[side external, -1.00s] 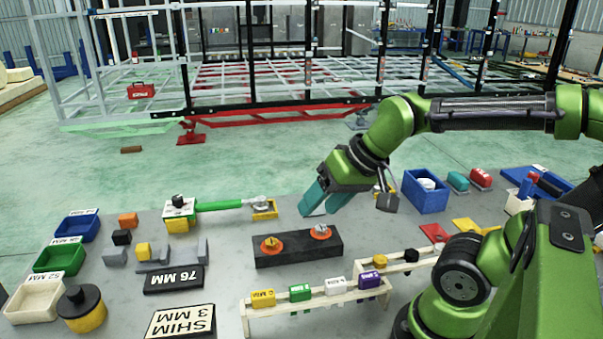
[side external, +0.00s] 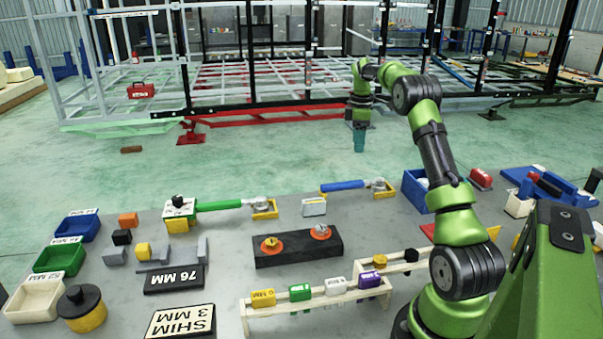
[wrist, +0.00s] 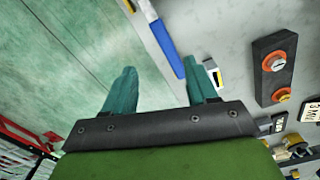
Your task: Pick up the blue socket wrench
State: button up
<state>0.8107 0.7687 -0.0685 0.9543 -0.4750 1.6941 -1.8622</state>
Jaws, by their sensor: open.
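The blue socket wrench (side external: 345,186) lies near the far edge of the table, its blue handle to the left and its silver head resting in a yellow holder (side external: 383,189) at right. In the wrist view its blue handle (wrist: 168,53) runs diagonally ahead of the fingers, clear of them. My gripper (side external: 359,146) points down beyond the table's far edge, above the floor and past the wrench. In the wrist view my gripper (wrist: 162,88) has its two teal fingers apart, with nothing between them.
A green-handled wrench (side external: 220,205) lies to the left. A dark block with orange rings (side external: 297,250) and a small white-labelled block (side external: 314,207) are nearer. A blue bin (side external: 412,190) stands right of the wrench, partly behind my arm.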

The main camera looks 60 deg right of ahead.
jog(key=r+n, duration=0.2)
jog(key=n, duration=0.1)
send_over(355, 182)
jog(key=f, duration=1.1)
jog(key=shift+w+f, duration=0.15)
jog(key=shift+w, duration=0.1)
jog(key=shift+s+d+f, duration=0.1)
jog(key=shift+s+f, duration=0.05)
jog(key=shift+f, duration=2.65)
jog(key=shift+r, duration=0.1)
grip_shut()
